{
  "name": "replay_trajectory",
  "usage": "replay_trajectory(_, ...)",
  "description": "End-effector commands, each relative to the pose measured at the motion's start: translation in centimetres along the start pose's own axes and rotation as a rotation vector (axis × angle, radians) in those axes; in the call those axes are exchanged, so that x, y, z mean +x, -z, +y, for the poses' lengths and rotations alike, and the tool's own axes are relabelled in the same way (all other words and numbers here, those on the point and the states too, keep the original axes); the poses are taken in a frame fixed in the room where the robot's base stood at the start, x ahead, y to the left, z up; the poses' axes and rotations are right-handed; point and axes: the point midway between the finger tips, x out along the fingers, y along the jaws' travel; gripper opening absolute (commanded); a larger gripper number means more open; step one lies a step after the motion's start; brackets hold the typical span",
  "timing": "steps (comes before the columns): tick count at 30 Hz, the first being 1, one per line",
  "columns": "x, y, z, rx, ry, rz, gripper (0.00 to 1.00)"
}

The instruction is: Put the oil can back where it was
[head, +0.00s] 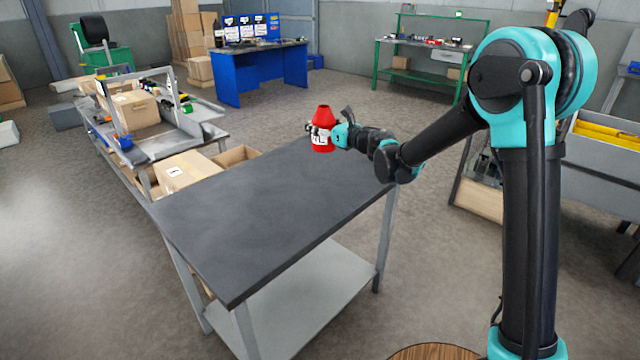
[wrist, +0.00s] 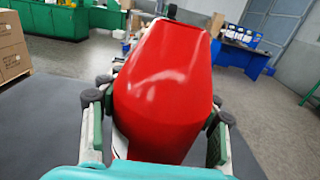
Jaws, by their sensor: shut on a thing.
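The red oil can (head: 323,130), with a white label, is upright at the far end of the dark table (head: 250,210). My gripper (head: 325,132) is shut on the can and comes at it from the right. In the wrist view the can (wrist: 165,85) fills the middle, between the two green-padded fingers of my gripper (wrist: 158,140). I cannot tell whether the can's base touches the tabletop or hangs just above it.
The rest of the dark tabletop is bare. Behind its left end stands a bench with cardboard boxes (head: 135,108) and a metal frame. A blue bench (head: 262,70) and a green-framed bench (head: 430,58) stand farther back. Open floor lies at the left.

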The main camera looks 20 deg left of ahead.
Motion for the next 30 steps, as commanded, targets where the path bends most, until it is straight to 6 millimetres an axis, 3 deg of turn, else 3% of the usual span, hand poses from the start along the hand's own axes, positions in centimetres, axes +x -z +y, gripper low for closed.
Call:
replay_trajectory(15,0.0,11.7,-0.1,0.000,0.002,0.000,0.17)
replay_trajectory(30,0.0,16.1,-0.1,0.000,0.002,0.000,0.17)
